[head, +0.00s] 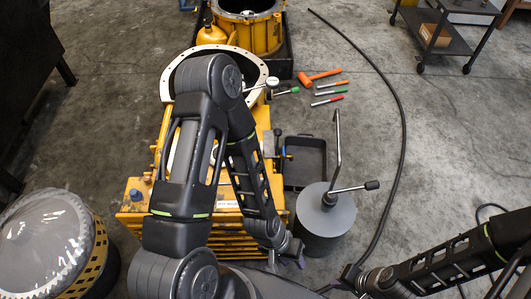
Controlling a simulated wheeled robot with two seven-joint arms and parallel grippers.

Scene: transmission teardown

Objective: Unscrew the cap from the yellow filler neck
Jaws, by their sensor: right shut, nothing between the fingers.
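A yellow transmission housing (165,217) with a white-rimmed round flange (167,84) lies below my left arm, which covers much of it. A small blue-grey cap-like piece (135,194) sits on its left side; I cannot tell whether this is the filler cap. No filler neck can be clearly made out. My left gripper (287,262) points down beside the housing's lower right, near a grey drum; its finger opening is unclear. My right gripper (335,287) is shut and empty at the bottom edge, right of the left one.
The grey drum (325,222) carries a tall bent rod and a side handle. A black tray (304,163), an orange mallet (318,77) and screwdrivers lie behind it. A cable (399,130) curves across the floor. A cart (445,40) stands at upper right; a wrapped round part (45,240) at lower left.

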